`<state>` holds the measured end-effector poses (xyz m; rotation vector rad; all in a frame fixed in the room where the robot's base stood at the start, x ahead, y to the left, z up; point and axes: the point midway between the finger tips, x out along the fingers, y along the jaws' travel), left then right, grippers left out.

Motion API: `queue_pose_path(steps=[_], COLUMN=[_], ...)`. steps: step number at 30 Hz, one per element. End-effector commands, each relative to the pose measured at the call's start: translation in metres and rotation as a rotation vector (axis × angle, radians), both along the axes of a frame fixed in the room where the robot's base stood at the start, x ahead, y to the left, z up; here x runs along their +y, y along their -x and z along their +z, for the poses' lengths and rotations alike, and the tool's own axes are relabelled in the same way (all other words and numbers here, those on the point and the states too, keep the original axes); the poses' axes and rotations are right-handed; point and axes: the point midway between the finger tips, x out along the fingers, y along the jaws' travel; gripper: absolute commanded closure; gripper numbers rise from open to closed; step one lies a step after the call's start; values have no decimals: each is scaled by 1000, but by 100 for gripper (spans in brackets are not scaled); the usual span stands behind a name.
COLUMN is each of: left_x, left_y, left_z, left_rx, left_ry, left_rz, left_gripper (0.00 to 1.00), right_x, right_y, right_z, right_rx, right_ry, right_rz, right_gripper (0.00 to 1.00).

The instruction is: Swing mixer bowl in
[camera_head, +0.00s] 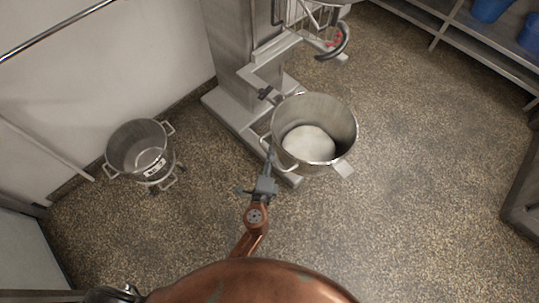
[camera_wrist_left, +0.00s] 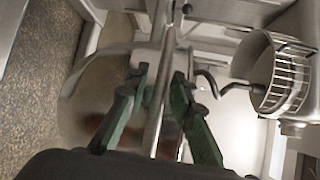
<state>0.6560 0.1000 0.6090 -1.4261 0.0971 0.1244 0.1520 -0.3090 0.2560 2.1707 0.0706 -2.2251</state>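The steel mixer bowl (camera_head: 345,118), with a pale white mass (camera_head: 308,143) inside, stands beside the mixer column (camera_head: 233,45), turned out from under the mixer head. A support arm (camera_head: 262,78) reaches from the column towards the bowl. My left gripper (camera_head: 269,158) is at the bowl's near left side, by its side handle. In the left wrist view its two green-padded fingers (camera_wrist_left: 160,88) stand on either side of a thin metal bar (camera_wrist_left: 154,125), with gaps visible. Contact with the bar cannot be made out. My right gripper is not in view.
A second steel bowl (camera_head: 140,143) on a wheeled base stands by the left wall. The wire guard (camera_head: 312,17) and hook (camera_head: 343,42) hang from the mixer at the top. Shelves with blue tubs (camera_head: 490,8) are at top right. The floor right of the bowl is clear.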

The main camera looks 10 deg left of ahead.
Motion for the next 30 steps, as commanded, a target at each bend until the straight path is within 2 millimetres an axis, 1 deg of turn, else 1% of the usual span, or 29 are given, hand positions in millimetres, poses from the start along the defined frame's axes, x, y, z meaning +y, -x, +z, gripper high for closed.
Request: queue_pose_path(steps=[8,11,14,24,27,30], left_x=[-1,-1,-2,-3,-3,-3], left_y=[0,4,16,84,99,110], left_z=[0,1,1,11,13,15], left_rx=[-1,0,1,2,2,1], left_ry=[0,0,0,-1,-3,0], left_rz=[-2,-2,-3,-3,-2,-2], left_gripper=[73,73,73,73,73,73], right_x=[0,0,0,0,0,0], right_y=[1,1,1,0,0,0], right_z=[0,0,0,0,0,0], right_rx=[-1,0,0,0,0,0], right_ry=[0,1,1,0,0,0], right_rz=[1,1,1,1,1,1], right_gripper=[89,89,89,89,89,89])
